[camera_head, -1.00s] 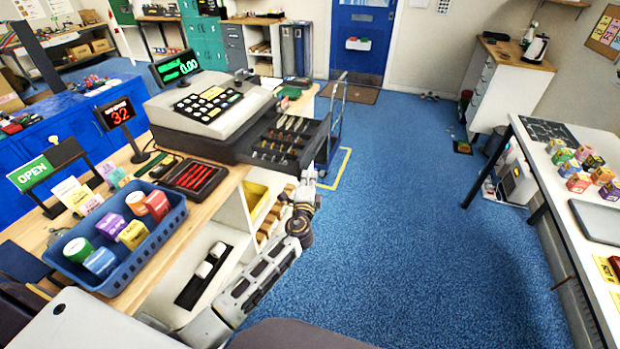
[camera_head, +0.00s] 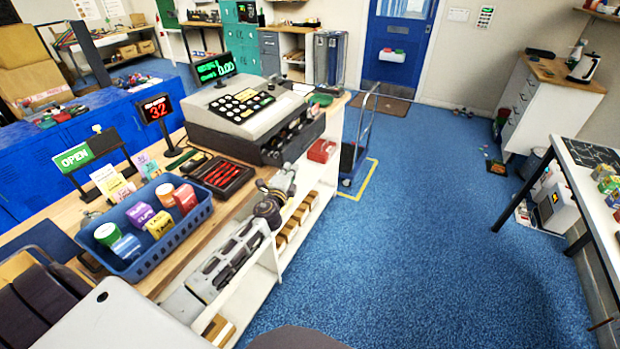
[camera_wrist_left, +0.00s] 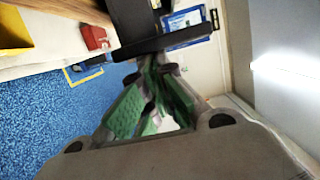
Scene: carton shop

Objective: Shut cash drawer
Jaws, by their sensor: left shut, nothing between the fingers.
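The cash register (camera_head: 235,112) stands on the wooden counter with a green display reading 0.00. Its dark cash drawer (camera_head: 283,149) sticks out a little on the right side, and only a narrow strip of its inside shows. My left gripper (camera_head: 283,183) is beside the counter, just in front of and below the drawer front. In the left wrist view, the green-padded fingers of my left gripper (camera_wrist_left: 157,66) are together and empty. Their tips are close to the dark drawer front (camera_wrist_left: 165,42); I cannot tell whether they touch. My right gripper is out of view.
A blue basket (camera_head: 150,245) of coloured items and a black tray with red lining (camera_head: 221,174) are on the counter. White shelving (camera_head: 290,228) lies below my left arm. A trolley (camera_head: 355,150) stands beyond.

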